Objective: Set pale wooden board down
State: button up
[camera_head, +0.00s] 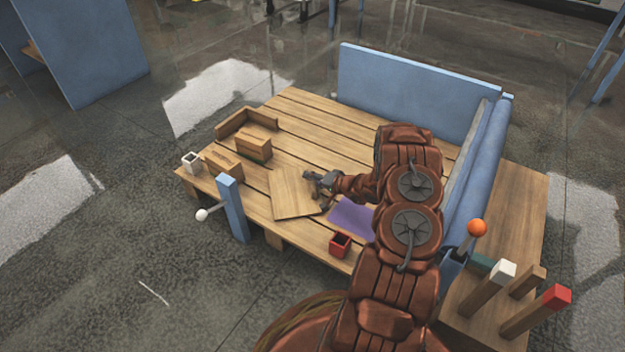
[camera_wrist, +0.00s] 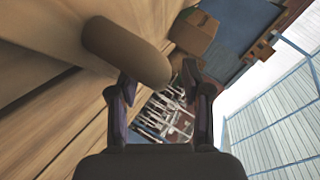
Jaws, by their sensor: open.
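The pale wooden board (camera_head: 290,195) lies on the slatted wooden table (camera_head: 310,115), slightly angled, left of my gripper in the head view. My gripper (camera_head: 316,183) is at the board's right side, low over the table. In the wrist view my gripper (camera_wrist: 160,85) has its two fingers apart. A rounded brown shape (camera_wrist: 125,50) stands close beyond the left finger; I cannot tell whether it touches the finger. The head view does not show clearly whether the fingers touch the board.
A purple mat (camera_head: 352,218) and a red box (camera_head: 340,245) are near the front edge. Wooden boxes (camera_head: 253,147) and a white cup (camera_head: 190,162) stand at the left. Blue panels (camera_head: 408,90) border the back and right. A blue post (camera_head: 232,208) rises at the front left.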

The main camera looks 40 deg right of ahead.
jog(key=p+v, duration=0.5)
jog(key=v, duration=0.7)
jog(key=w+d+r+n+g+h, duration=0.35)
jog(key=r+g+h, duration=0.2)
jog(key=r, duration=0.45)
jog(key=s+a+r+g+h, duration=0.2)
jog(key=a+r, duration=0.1)
jog(key=r, duration=0.4)
jog(key=s+a+r+n+g+y, duration=0.1)
jog(key=s+a+r+g, duration=0.2)
jog(key=s+a+r, duration=0.55)
jog(key=s+a+r+n+g, duration=0.25)
jog(key=s+a, duration=0.35)
jog(key=a, duration=0.6)
jog(key=s+a+r+n+g+y, duration=0.1)
jog(key=s+a+r, duration=0.1)
jog(key=s+a, duration=0.6)
jog(key=s+a+r+n+g+y, duration=0.2)
jog(key=s+a+r, duration=0.1)
jog(key=s+a, duration=0.5)
jog(key=s, duration=0.3)
jog(key=shift+a, duration=0.35)
